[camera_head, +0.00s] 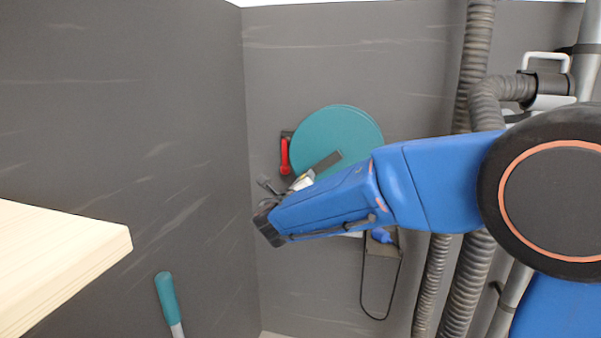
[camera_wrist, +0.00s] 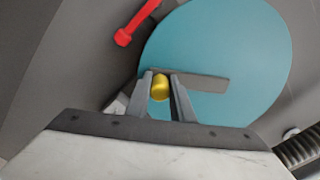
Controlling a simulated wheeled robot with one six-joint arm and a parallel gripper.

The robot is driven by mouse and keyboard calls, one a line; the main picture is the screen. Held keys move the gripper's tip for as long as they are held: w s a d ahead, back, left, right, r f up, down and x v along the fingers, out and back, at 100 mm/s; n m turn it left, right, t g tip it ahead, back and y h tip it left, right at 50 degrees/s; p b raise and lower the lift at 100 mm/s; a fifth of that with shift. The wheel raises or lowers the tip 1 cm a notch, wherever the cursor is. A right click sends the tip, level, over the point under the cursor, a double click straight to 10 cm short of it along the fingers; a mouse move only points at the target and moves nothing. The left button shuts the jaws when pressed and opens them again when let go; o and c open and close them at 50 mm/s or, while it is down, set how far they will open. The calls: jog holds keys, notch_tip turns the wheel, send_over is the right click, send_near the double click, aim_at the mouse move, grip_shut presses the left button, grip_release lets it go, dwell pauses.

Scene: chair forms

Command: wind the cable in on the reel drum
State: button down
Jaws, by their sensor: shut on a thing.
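The reel drum is a round teal disc (camera_head: 345,132) on the grey back wall. It fills much of the wrist view (camera_wrist: 235,45). A flat grey crank arm (camera_wrist: 205,83) lies across its face, with a yellow knob (camera_wrist: 160,88) at its left end. My gripper (camera_wrist: 162,80) is shut on the yellow knob, one finger on each side. In the head view, my blue arm hides the knob and the lower part of the drum. A dark cable (camera_head: 375,318) hangs in a loop below, near a blue plug-like piece (camera_head: 382,236).
A red lever (camera_head: 285,157) sits at the drum's left edge, also in the wrist view (camera_wrist: 124,37). A pale wooden board (camera_head: 60,255) juts in at lower left. A teal-handled tool (camera_head: 166,297) is at the left wall. Grey ribbed hoses (camera_head: 455,285) run down the right.

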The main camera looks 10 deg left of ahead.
jog(key=s+d+f+n, duration=0.1)
jog(key=d+f+n, duration=0.1)
jog(key=d+n, duration=0.8)
jog(key=shift+d+f+n, duration=0.3)
jog(key=shift+d+n, duration=0.1)
jog(key=shift+d, duration=1.65)
jog(key=shift+s, duration=0.1)
jog(key=shift+r, duration=0.1)
jog(key=c, duration=1.5)
grip_release()
jog(key=shift+c, duration=0.2)
